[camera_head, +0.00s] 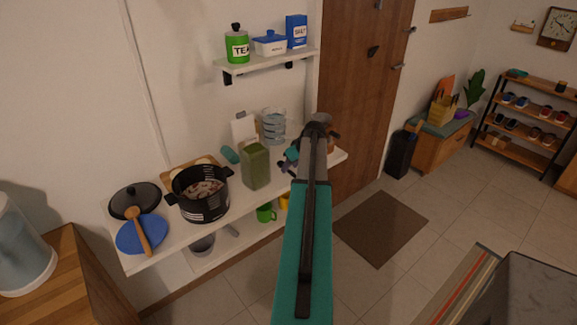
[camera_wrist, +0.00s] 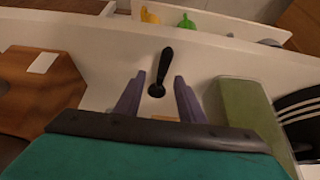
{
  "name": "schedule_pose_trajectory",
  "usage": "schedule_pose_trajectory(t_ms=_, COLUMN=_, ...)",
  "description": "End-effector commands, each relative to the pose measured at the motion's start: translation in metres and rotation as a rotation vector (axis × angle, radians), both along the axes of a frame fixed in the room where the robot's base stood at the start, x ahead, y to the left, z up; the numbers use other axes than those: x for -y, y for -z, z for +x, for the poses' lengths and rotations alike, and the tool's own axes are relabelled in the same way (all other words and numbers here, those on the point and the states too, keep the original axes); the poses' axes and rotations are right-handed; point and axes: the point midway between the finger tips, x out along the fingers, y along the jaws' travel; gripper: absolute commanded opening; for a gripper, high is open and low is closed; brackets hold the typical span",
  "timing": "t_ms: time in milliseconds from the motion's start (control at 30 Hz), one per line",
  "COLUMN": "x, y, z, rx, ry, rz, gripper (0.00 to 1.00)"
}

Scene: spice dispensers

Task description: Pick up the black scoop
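The black scoop (camera_wrist: 166,64) lies on the white shelf (camera_wrist: 215,58) in the wrist view, its handle pointing toward the shelf's edge and its small round bowl nearer my gripper. My gripper (camera_wrist: 159,77) is open, with one purple finger on each side of the scoop's bowl end. There are visible gaps between the fingers and the scoop, and I cannot tell how far above the shelf the fingertips are. In the head view my gripper (camera_head: 287,165) is at the right part of the shelf, and I cannot make out the scoop there.
A green-filled dispenser (camera_wrist: 246,112) stands close right of my gripper, with a black pot (camera_wrist: 305,105) beyond it. A wooden piece with a white label (camera_wrist: 38,85) is at the left. A water jug (camera_head: 273,125) stands behind.

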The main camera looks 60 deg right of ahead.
Motion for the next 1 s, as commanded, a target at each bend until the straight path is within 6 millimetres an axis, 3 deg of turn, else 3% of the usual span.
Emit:
schedule_pose_trajectory(t_ms=200, x=0.0012, y=0.0083, z=0.0049, rx=0.0, ry=0.0, rz=0.0, gripper=0.36)
schedule_pose_trajectory(t_ms=1000, x=0.0006, y=0.0095, z=0.0058, rx=0.0, ry=-0.002, rz=0.0, gripper=0.36)
